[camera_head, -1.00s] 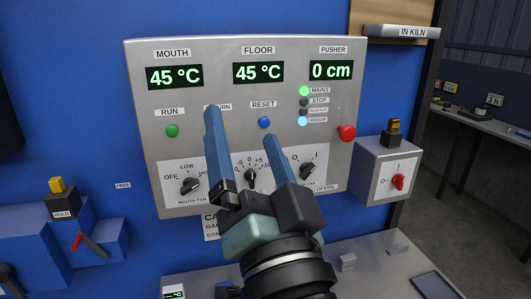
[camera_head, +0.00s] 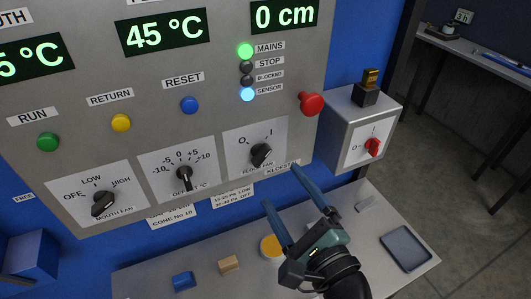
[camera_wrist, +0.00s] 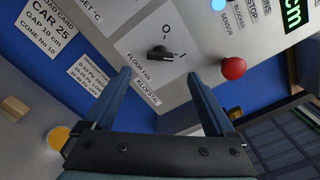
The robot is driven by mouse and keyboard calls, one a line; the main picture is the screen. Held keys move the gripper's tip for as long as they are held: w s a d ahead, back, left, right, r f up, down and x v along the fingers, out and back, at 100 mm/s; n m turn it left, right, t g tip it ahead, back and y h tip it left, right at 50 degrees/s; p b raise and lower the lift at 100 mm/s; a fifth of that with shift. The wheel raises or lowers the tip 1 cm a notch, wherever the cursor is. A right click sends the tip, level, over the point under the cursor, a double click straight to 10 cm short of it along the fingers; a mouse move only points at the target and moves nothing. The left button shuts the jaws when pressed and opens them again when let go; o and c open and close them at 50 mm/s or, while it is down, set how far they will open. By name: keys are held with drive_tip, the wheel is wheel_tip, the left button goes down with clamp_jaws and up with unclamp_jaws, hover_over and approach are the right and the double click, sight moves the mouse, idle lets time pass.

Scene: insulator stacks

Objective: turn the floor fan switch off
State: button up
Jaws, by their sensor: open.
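The floor fan switch (camera_head: 261,155) is a black rotary knob on a white plate at the lower right of the grey control panel (camera_head: 215,60). Its pointer appears turned toward the I mark, right of the O mark. My gripper (camera_head: 281,186) is open and empty, below and slightly right of the knob, fingers reaching up toward the panel. In the wrist view the knob (camera_wrist: 160,53) lies just beyond the gap between the two fingertips (camera_wrist: 158,73), apart from them. The plate's label is partly readable there as FLOOR FAN.
The mouth fan knob (camera_head: 103,203) and a temperature knob (camera_head: 184,174) sit to the left. A red pusher button (camera_head: 312,103) and a grey box with a red switch (camera_head: 373,147) are to the right. A metal bench (camera_head: 345,215) with small blocks lies below.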

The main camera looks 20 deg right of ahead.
sight(264, 159)
drive_tip(key=w+p, duration=0.1)
drive_tip(key=w, duration=0.7)
drive_tip(key=shift+w+a+p, duration=0.1)
drive_tip(key=shift+w+p, duration=0.25)
drive_tip(key=c, duration=1.4)
